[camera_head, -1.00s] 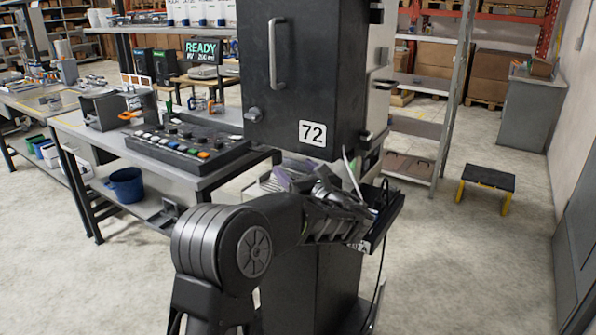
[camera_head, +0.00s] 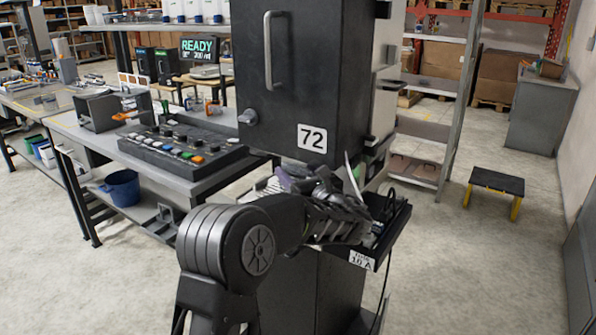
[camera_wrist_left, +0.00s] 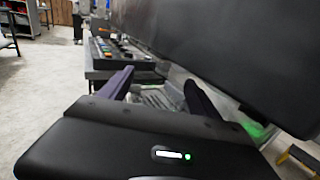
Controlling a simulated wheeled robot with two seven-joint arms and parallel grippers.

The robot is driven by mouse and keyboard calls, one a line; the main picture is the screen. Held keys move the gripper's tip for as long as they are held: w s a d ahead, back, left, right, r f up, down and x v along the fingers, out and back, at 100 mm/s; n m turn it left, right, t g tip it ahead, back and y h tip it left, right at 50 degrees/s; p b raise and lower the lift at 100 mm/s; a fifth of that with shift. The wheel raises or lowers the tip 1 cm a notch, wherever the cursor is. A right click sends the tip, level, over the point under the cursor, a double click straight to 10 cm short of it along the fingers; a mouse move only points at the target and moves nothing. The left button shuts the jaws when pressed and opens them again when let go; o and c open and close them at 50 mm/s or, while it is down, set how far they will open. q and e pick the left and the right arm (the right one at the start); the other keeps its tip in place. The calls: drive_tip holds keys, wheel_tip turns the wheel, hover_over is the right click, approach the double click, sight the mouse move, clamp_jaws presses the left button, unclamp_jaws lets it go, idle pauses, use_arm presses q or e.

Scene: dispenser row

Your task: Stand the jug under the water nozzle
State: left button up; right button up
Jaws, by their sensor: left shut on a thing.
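My left gripper (camera_head: 288,177) has purple fingers and is in front of the black cabinet marked 72, low by its bottom edge. It is shut on a pale, see-through thing (camera_wrist_left: 155,97) that shows between the fingers in the left wrist view; it is probably the jug, but its outline is unclear. In the head view only a whitish part (camera_head: 265,186) shows left of the fingers; my wrist hides the rest. I cannot make out the water nozzle. My right gripper is not in view.
The black cabinet (camera_head: 290,80) stands close ahead, with a dark tray (camera_head: 392,232) low at its right. A workbench at left carries a button panel (camera_head: 185,145); a READY display (camera_head: 198,48) is behind. A black-topped step stool (camera_head: 497,182) stands right on open floor.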

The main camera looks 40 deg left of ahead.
use_arm(q)
drive_tip(key=shift+f+b, duration=0.35)
drive_tip(key=shift+f, duration=0.05)
idle(0.4)
drive_tip(key=o, duration=1.8)
drive_tip(key=v, duration=0.7)
drive_tip(key=shift+s+d+b, duration=0.15)
drive_tip(key=shift+d+b, duration=0.25)
